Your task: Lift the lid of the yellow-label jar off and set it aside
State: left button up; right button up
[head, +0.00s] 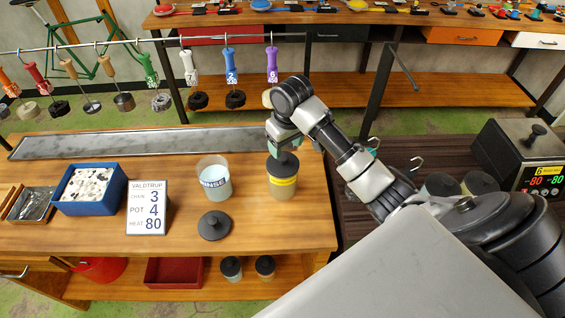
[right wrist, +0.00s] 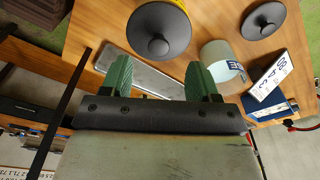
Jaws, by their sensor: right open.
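The yellow-label jar (head: 283,186) stands upright near the right end of the wooden table. Its dark knobbed lid (head: 284,167) is on it. My right gripper (head: 280,143) is at the jar's top from behind, partly overlapping the lid in the head view. In the right wrist view, the green fingers of my right gripper (right wrist: 160,73) are spread with nothing between them. The lid (right wrist: 158,30) lies just beyond the fingertips there, with a strip of yellow label (right wrist: 184,6) at its edge. My left gripper is not in view.
An open RINSE jar (head: 215,188) stands left of the yellow-label jar. A loose dark lid (head: 214,225) lies in front of it. A number sign (head: 148,207) and a blue box (head: 90,189) are farther left. Tools hang from a rail (head: 130,43) behind. Bare tabletop lies around the loose lid.

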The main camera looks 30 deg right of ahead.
aim_at(283, 157)
jog(key=f+p, duration=0.1)
jog(key=f, duration=0.1)
jog(key=w+f+p, duration=0.1)
jog(key=f, duration=0.2)
jog(key=shift+w+f, duration=0.1)
jog(key=shift+f, duration=0.35)
jog(key=c, duration=1)
